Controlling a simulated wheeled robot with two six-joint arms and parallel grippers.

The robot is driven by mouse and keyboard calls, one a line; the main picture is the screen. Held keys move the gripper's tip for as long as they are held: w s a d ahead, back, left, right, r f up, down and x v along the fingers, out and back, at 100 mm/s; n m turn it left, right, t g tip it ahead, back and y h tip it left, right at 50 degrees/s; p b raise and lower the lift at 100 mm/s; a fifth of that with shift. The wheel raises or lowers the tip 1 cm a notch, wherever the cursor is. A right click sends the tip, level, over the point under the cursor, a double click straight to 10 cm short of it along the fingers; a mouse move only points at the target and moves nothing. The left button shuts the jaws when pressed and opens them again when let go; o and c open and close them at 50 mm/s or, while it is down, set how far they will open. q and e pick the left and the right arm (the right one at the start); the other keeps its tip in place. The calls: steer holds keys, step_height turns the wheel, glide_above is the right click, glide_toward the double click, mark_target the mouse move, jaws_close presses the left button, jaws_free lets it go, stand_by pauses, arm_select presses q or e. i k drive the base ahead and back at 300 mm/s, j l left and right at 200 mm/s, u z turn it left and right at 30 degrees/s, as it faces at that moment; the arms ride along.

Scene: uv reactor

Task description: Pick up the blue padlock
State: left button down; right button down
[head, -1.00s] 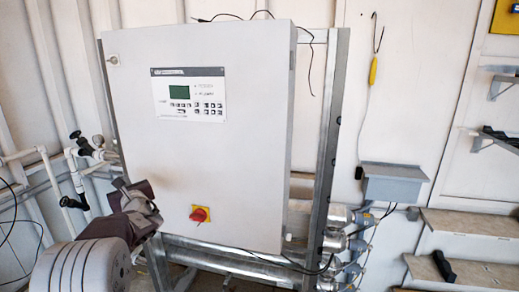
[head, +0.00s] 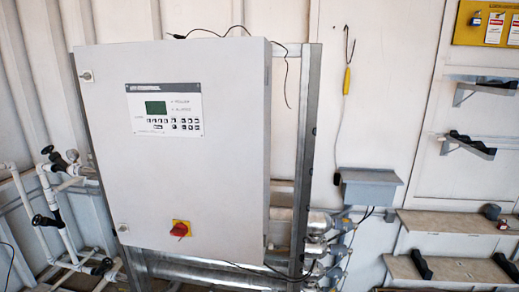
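A small blue padlock (head: 475,19) hangs at the left end of a yellow board (head: 463,33) in the upper right of the head view. White and red tags (head: 495,27) hang on the same board, to the right of the padlock. The padlock is small, and its fine detail is hard to make out. Neither of my grippers shows in the head view now.
A large grey control cabinet (head: 190,105) with a red and yellow switch (head: 180,229) fills the left and middle. Shelves (head: 450,224) with small dark items stand at the right, below the board. A grey box (head: 368,188) is on the wall between.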

mark_target(475, 22)
steer(key=z, duration=1.45)
steer(key=i+l+u, duration=0.25)
steer(key=i+l, duration=0.25)
